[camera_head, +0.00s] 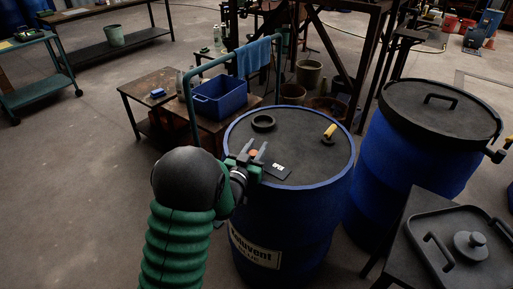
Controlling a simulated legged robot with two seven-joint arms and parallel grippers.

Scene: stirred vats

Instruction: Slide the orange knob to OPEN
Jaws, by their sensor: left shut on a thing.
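The orange knob (253,153) sits near the left front rim of the blue vat's dark lid (300,135), beside a small black plate (277,169) with white lettering too small to read. My left gripper (253,151) reaches in over the near left rim, its grey fingers on either side of the knob and shut on it. Part of the knob is hidden by the fingers. My right gripper is not in view.
The lid also bears a black ring (263,123) and a yellow handle (330,131). A second blue vat with a black lid (441,110) stands to the right. A blue crate (219,102) stands behind left.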

